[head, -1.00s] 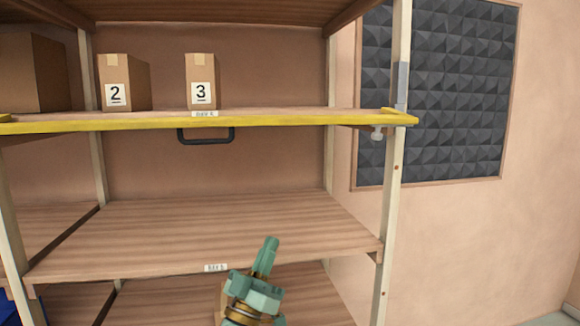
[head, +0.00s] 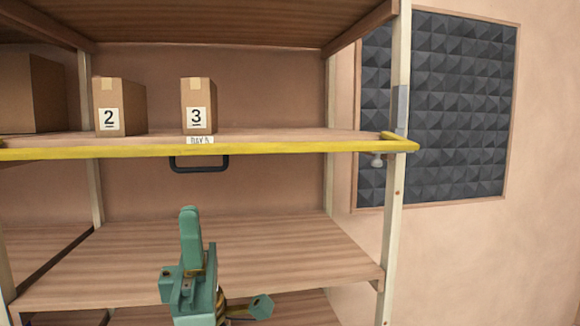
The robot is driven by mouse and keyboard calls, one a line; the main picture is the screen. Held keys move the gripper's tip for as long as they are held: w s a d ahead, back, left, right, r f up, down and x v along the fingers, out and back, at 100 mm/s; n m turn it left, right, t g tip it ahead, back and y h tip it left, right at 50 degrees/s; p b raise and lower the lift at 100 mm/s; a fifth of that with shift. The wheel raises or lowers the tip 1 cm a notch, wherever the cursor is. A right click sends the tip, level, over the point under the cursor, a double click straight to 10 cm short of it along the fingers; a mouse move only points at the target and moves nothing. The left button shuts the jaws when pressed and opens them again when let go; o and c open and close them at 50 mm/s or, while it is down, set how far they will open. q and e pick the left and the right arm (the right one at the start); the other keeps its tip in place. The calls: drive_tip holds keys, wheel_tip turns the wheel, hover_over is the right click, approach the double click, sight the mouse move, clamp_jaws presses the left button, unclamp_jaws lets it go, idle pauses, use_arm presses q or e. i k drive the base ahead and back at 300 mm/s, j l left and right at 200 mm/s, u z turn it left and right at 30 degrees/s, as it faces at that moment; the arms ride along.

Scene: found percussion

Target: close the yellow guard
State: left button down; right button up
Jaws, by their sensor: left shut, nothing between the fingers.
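The yellow guard (head: 290,148) is a long bar lying level across the front edge of the upper shelf. Its right end bends back at the right post. A dark handle (head: 200,168) hangs under the bar, left of the middle. My left gripper (head: 190,212) is green, shut and empty. It points up, below the handle in the picture and apart from it, in front of the lower shelf. My right gripper is not in view.
Boxes marked 2 (head: 121,107) and 3 (head: 199,106) stand on the upper shelf behind the bar, with a larger box (head: 32,95) at left. The lower shelf board (head: 290,255) is bare. A dark foam panel (head: 460,105) hangs on the right wall.

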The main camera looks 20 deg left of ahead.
sight(394, 143)
drive_tip(key=i, duration=0.9)
